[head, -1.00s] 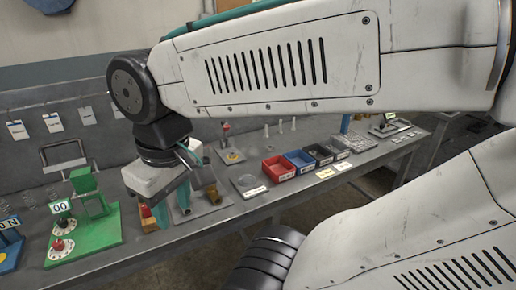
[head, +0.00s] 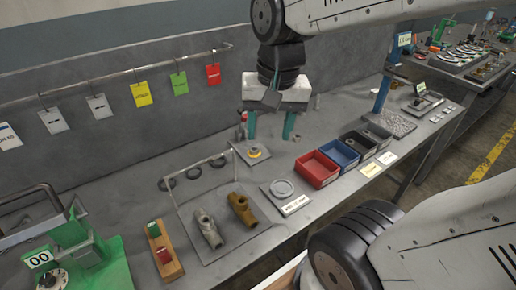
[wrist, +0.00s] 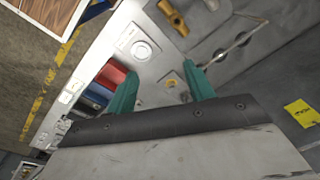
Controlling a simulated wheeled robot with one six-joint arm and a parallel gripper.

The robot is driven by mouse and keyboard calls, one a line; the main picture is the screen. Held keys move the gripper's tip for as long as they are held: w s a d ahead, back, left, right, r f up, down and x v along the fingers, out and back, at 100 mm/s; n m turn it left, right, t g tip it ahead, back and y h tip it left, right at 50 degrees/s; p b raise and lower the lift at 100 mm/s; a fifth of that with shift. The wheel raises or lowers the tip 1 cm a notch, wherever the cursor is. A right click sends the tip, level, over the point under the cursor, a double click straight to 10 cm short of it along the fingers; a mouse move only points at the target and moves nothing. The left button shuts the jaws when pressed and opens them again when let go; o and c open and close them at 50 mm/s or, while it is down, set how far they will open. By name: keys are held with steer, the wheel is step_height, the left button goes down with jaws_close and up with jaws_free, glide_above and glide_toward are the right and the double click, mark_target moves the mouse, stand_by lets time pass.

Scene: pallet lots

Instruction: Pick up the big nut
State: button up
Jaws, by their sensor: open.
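My gripper (head: 270,130) hangs over the workbench in the head view, its two green fingers apart with nothing between them. It also shows in the wrist view (wrist: 160,72). A small yellow ring-like part (head: 254,153) lies on a grey plate below and left of the fingers. In the wrist view this yellow part (wrist: 171,83) appears between the fingers, beyond their tips. I cannot tell for sure whether it is the big nut; no other clear nut shows.
Red (head: 317,168), blue (head: 337,153) and dark bins stand to the right, a disc plate (head: 284,189) before them. A grey fitting (head: 208,230) and a brass fitting (head: 242,210) lie at front left. Dark rings (head: 193,173) lie behind. A wall rail carries coloured tags.

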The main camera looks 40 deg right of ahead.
steer(key=w+d+f+m, duration=0.3)
steer(key=w+m, duration=0.3)
steer(key=w, duration=0.1)
steer(key=m, duration=1.5)
glide_toward(254, 149)
steer(key=shift+w+d+f+y, duration=0.1)
steer(key=shift+y, duration=0.3)
steer(key=shift+w+d+f, duration=0.1)
steer(key=shift+f, duration=0.2)
steer(key=f, duration=0.7)
steer(key=shift+w+a+f, duration=0.2)
steer(key=shift+a+f, duration=0.05)
steer(key=shift+f, duration=0.05)
jaws_close()
